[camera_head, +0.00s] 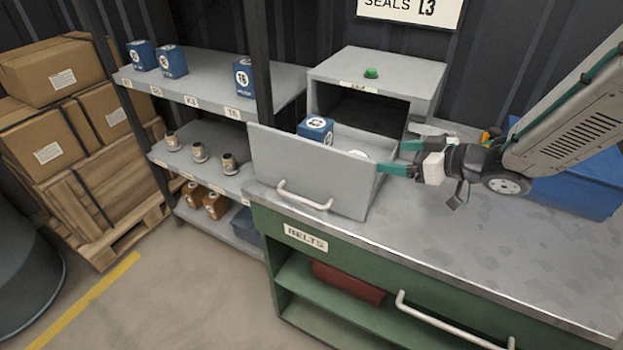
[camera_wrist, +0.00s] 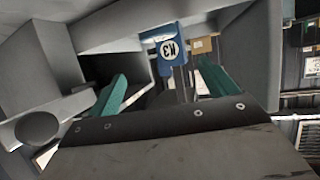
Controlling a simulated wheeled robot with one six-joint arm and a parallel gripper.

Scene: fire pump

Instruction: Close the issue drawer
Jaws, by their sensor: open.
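The issue drawer (camera_head: 308,172) is a grey box front with a pale bar handle (camera_head: 305,197). It is pulled well out of its grey cabinet (camera_head: 405,71) on the workbench. A blue box (camera_head: 315,129) stands inside the drawer; in the wrist view a blue box marked K3 (camera_wrist: 172,50) shows beyond my fingers. A round white item beside the box is mostly hidden. My gripper (camera_head: 399,158) is open, its green fingers at the drawer's right side. The fingers also show spread in the wrist view (camera_wrist: 160,88). I cannot tell whether they touch the drawer.
A green button (camera_head: 371,72) sits on top of the cabinet. A blue bin (camera_head: 585,180) is at the right on the metal worktop (camera_head: 480,240). Shelves with blue boxes (camera_head: 172,61) stand left, beside cartons (camera_head: 55,72) on a pallet. The worktop's front is clear.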

